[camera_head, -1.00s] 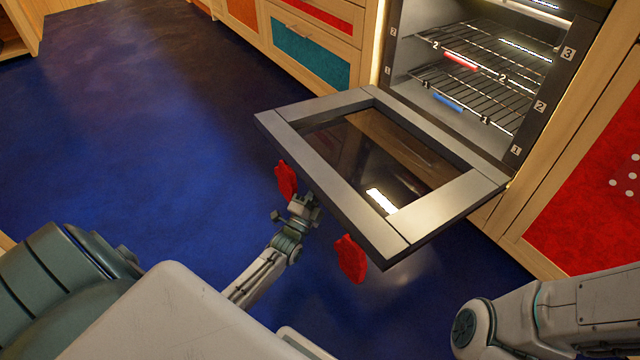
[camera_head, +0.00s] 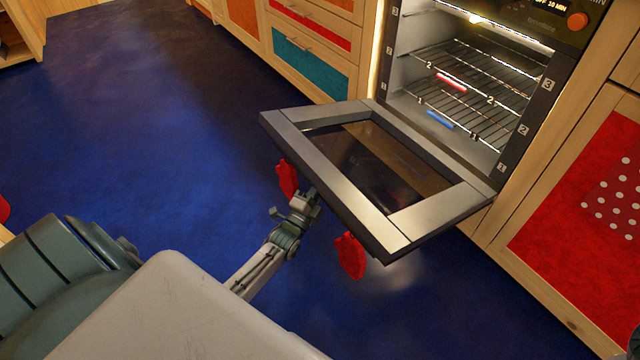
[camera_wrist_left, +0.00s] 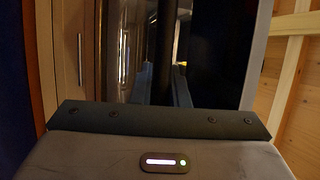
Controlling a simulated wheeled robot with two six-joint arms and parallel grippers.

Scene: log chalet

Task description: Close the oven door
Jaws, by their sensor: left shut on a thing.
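The oven door (camera_head: 312,122) hangs open, a grey frame around a dark glass pane, sticking out from the oven (camera_head: 520,130). Red pieces (camera_head: 350,256) show beyond its outer edge, seemingly the ends of a handle mostly hidden under the door. My left gripper (camera_head: 305,203) is at this outer edge, between the red pieces, with its tips partly hidden. In the left wrist view, its two bluish fingers (camera_wrist_left: 163,85) stand on both sides of a dark bar (camera_wrist_left: 165,35), the door handle, and are shut on it.
Inside the oven are wire racks (camera_head: 480,85) with a red and a blue marking. A red cabinet panel (camera_head: 570,210) stands right of the oven, drawers (camera_head: 310,62) to its left. The blue floor (camera_head: 150,130) at left is clear.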

